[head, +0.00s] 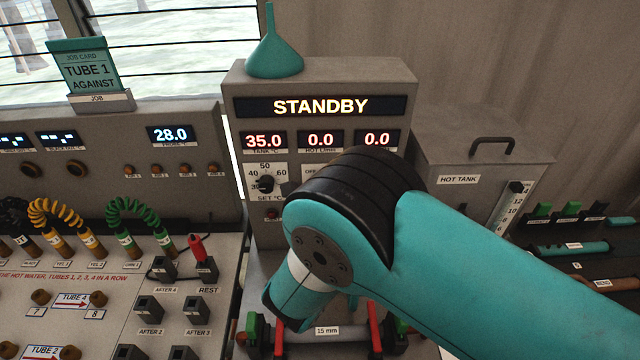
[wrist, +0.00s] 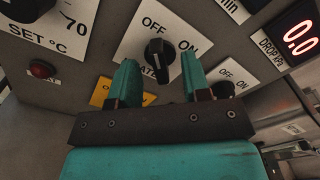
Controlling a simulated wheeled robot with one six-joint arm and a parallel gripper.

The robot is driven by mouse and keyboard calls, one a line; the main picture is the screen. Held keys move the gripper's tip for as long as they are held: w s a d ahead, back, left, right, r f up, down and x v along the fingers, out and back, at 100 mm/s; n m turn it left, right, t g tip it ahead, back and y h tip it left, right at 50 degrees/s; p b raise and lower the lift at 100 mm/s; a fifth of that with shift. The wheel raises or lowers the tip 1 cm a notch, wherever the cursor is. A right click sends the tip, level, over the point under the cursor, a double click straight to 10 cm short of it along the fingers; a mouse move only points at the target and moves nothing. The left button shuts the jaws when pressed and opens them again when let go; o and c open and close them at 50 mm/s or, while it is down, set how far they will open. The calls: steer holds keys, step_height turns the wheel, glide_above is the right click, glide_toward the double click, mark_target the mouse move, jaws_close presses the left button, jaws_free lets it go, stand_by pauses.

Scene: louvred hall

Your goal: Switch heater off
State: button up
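In the wrist view, my gripper (wrist: 158,72) is open, with one teal finger on either side of a black rotary knob (wrist: 159,52). The knob sits on a white plate (wrist: 133,46) marked OFF and ON; its lower lettering is partly hidden, with "ATE" readable. A pale line on the knob points roughly up, towards OFF, but its exact setting is hard to tell. No finger clearly touches the knob. In the head view, my arm hides the gripper and this knob. The display (head: 320,107) above reads STANDBY, and the tank readout (head: 264,140) shows 35.0.
A second OFF/ON switch (wrist: 222,89) is close beside the right finger. A yellow label (wrist: 112,93) is partly behind the left finger. The SET °C dial (head: 265,184) and a red button (wrist: 41,69) are to the left. A teal funnel (head: 275,50) stands on top.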

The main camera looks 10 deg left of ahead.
steer(key=s+d+b, duration=0.1)
steer(key=s+b, duration=0.5)
steer(key=b, duration=0.7)
steer(key=shift+s+d, duration=0.15)
steer(key=shift+s, duration=0.25)
